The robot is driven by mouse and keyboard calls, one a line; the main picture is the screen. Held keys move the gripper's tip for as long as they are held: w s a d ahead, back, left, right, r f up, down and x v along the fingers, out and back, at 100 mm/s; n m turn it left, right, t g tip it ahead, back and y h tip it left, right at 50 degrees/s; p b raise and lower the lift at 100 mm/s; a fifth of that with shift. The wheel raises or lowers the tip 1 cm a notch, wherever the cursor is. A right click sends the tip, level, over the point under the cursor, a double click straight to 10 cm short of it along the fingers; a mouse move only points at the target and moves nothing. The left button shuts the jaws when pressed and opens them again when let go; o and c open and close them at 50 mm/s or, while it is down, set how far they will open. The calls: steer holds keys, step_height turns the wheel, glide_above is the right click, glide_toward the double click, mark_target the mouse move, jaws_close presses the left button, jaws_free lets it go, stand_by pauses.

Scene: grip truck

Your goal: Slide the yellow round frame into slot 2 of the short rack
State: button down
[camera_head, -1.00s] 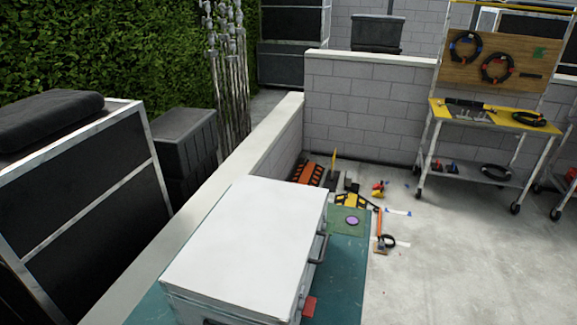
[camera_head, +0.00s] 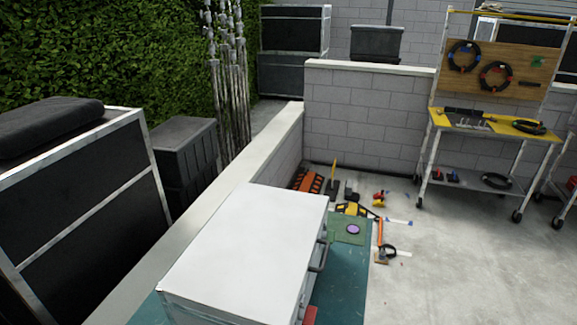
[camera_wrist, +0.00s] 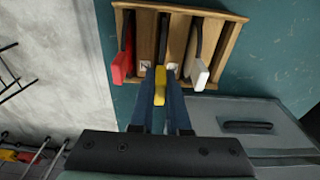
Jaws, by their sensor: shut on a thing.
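In the wrist view my gripper (camera_wrist: 160,98) is shut on the yellow frame (camera_wrist: 160,80), of which a narrow yellow edge shows between the two blue fingers. The wooden short rack (camera_wrist: 235,18) is just beyond the fingertips. The yellow edge lines up with the rack's middle part, and a dark band shows behind it between the dividers. I cannot tell how deep the frame sits. A red-edged frame (camera_wrist: 122,68) stands in a slot to the left and a white-edged frame (camera_wrist: 200,74) in one to the right.
In the head view a white-topped case (camera_head: 245,235) stands in front of me, beside a low wall (camera_head: 205,215). A tool cart (camera_head: 480,120) stands at right; the floor before it is open.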

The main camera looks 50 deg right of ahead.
steer(key=shift+f+b, duration=0.8)
steer(key=shift+f, duration=0.55)
steer(key=c, duration=0.8)
jaws_free()
steer(key=r, duration=0.7)
steer(key=a+r, duration=0.1)
steer(key=r, duration=0.3)
steer(key=shift+s+a+r, duration=0.1)
steer(key=shift+s+r, duration=0.15)
steer(key=shift+r, duration=0.1)
steer(key=shift+s+a+r, duration=0.1)
steer(key=shift+a+r, duration=0.05)
steer(key=shift+r, duration=0.45)
